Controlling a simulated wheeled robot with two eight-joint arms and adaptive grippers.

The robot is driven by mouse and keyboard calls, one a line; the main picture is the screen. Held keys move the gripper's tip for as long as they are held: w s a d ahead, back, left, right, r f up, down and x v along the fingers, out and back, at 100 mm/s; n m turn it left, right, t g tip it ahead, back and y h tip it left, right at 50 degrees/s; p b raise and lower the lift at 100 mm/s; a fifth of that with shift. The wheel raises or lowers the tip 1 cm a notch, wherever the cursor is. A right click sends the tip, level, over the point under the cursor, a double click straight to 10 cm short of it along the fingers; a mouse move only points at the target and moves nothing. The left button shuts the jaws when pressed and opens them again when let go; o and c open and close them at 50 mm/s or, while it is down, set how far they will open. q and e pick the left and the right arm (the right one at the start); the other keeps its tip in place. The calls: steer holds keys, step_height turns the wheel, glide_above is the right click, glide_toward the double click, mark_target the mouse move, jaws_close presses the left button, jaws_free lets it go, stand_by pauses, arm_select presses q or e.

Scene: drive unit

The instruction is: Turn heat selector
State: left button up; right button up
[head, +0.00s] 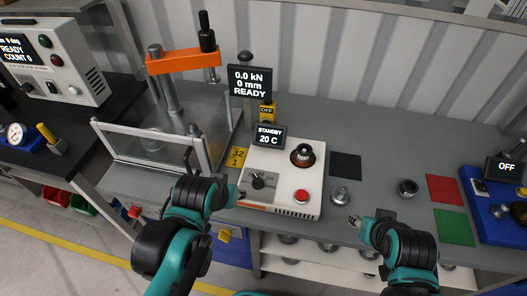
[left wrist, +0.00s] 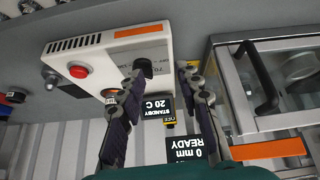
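The heat selector is a black knob (head: 258,181) on the front left of a white heater box (head: 282,206). A small display above the box reads STANDBY 20 C (head: 268,136). My left gripper (head: 237,194) is just left of the box's front corner, close to the knob. In the left wrist view its two fingers (left wrist: 163,74) are apart with nothing held between them. The knob (left wrist: 143,67) shows there beside the left-hand fingertip; I cannot tell whether they touch. My right gripper (head: 357,222) is over the bench's front edge, right of the box; its fingers are too small to read.
A red button (head: 301,196) and a dark round fitting (head: 303,155) are on the box. A press with an orange beam (head: 183,60) and clear guard stands left. Metal parts (head: 341,196) and coloured mats (head: 444,189) lie right. Bare bench shows behind them.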

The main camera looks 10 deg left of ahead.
arm_select(q)
steer(key=w+d+r+n+g+p, duration=0.2)
steer(key=w+r+n+g+p, duration=0.25)
steer(key=w, duration=0.25)
steer(key=n+g+p, duration=0.2)
steer(key=n+p, duration=0.1)
steer(key=p, duration=0.2)
glide_toward(258, 179)
steer(key=shift+f, duration=0.1)
steer(key=shift+w+d+f+n, duration=0.1)
steer(key=shift+w+f+n, duration=0.05)
steer(key=shift+f+n, duration=0.3)
step_height(258, 179, down, 8)
steer(key=shift+r+b, duration=0.15)
steer(key=shift+b, duration=0.9)
jaws_close()
